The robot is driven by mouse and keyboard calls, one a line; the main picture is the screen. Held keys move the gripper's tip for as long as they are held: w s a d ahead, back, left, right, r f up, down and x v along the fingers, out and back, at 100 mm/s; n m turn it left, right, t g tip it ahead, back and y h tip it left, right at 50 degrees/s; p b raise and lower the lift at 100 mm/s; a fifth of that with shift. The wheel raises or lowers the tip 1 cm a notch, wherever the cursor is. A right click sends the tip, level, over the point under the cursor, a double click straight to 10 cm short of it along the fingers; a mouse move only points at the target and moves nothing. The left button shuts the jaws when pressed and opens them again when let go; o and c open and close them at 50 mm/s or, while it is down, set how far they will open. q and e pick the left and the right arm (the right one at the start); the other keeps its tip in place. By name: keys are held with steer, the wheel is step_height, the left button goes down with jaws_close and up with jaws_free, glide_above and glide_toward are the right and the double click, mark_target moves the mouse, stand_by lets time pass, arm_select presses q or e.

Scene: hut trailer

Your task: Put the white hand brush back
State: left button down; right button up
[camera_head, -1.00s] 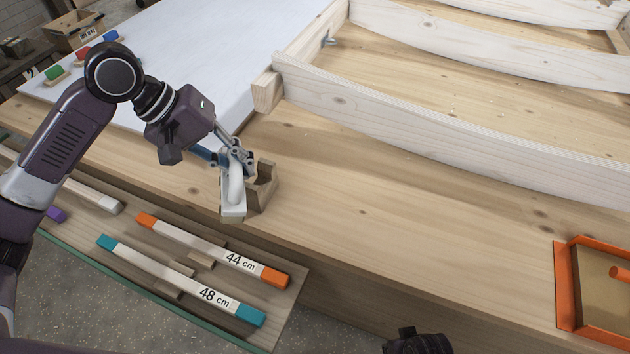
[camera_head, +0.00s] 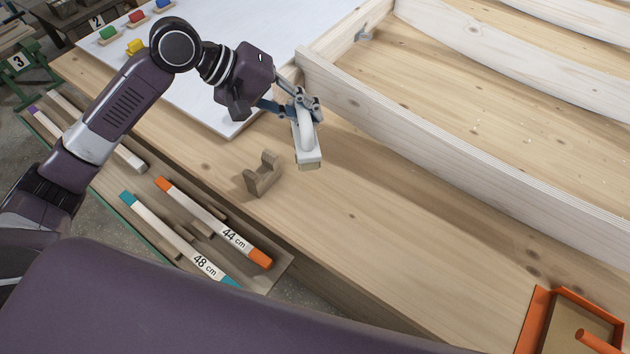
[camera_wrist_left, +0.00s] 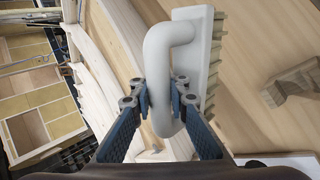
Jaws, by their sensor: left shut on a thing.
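The white hand brush (camera_head: 308,156) is in my left gripper (camera_head: 303,108), which is shut on its looped handle. In the left wrist view the fingers (camera_wrist_left: 160,98) close around the white handle, and the brush's white back (camera_wrist_left: 196,50) with pale bristles shows beyond them. The brush is held over the workbench, to the right of a small notched wooden holder (camera_head: 262,175) and apart from it. The holder is empty and also shows at the right of the left wrist view (camera_wrist_left: 290,84). My right gripper is not in view.
A pale wooden frame with curved ribs (camera_head: 440,140) lies close right of the brush. A white board (camera_head: 240,55) is behind. Marked sticks (camera_head: 215,225) lie on a lower shelf in front. An orange-edged tray (camera_head: 530,318) is at lower right. The bench middle is clear.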

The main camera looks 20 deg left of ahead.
arm_select(q)
step_height(320, 180, down, 20)
steer(key=shift+r+b, duration=0.25)
steer(key=shift+b, duration=0.15)
steer(key=c, duration=1.8)
jaws_free()
steer(key=shift+f, duration=0.15)
steer(key=shift+c, duration=0.2)
steer(key=v, duration=1.2)
steer(key=shift+r, duration=0.2)
steer(key=shift+s, duration=0.1)
